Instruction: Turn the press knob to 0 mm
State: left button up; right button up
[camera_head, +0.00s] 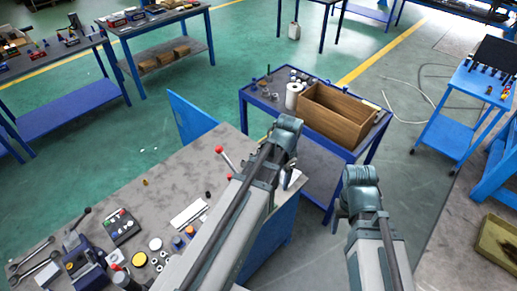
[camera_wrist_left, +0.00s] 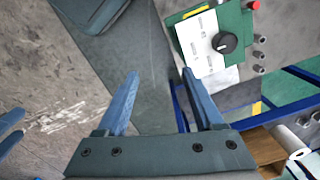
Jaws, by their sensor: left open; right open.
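The black round press knob (camera_wrist_left: 224,43) with a white pointer mark sits on a white plate (camera_wrist_left: 200,45) on a green panel (camera_wrist_left: 238,22) at the upper right of the left wrist view. My left gripper (camera_wrist_left: 162,88) is open, its two blue fingers apart with nothing between them. The knob lies beyond and to the right of the fingertips, not touching them. In the head view I cannot make out the knob; my left arm covers that area. My right gripper (camera_head: 338,215) shows only in small part beside the right forearm, open and away from the panel.
A grey workbench (camera_head: 130,185) holds tools and small parts. A red-knobbed lever (camera_head: 222,152) stands near my left arm. A blue cart (camera_head: 262,101) carries a wooden box (camera_head: 335,112) and a white roll (camera_head: 293,95). The green floor (camera_head: 225,60) beyond is mostly clear.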

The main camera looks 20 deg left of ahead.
pick_arm(q)
jog(key=w+a+r+m+p, duration=0.2)
jog(key=a+r+p, duration=0.4)
jog(key=a+r, duration=0.3)
jog(key=shift+w+a+r+p, duration=0.15)
jog(key=shift+w+a+p, duration=0.2)
jog(key=shift+w, duration=0.55)
pick_arm(e)
notch_tip(320, 180, up, 9)
jog(key=shift+r, duration=0.15)
pick_arm(q)
jog(key=shift+d, duration=0.1)
notch_tip(320, 180, down, 14)
jog(key=b, duration=1.3)
jog(key=shift+w+b, duration=0.15)
jog(key=shift+b, duration=0.25)
jog(key=shift+r, duration=0.1)
pick_arm(e)
notch_tip(320, 180, down, 14)
jog(key=shift+r, duration=0.15)
pick_arm(q)
grip_shut()
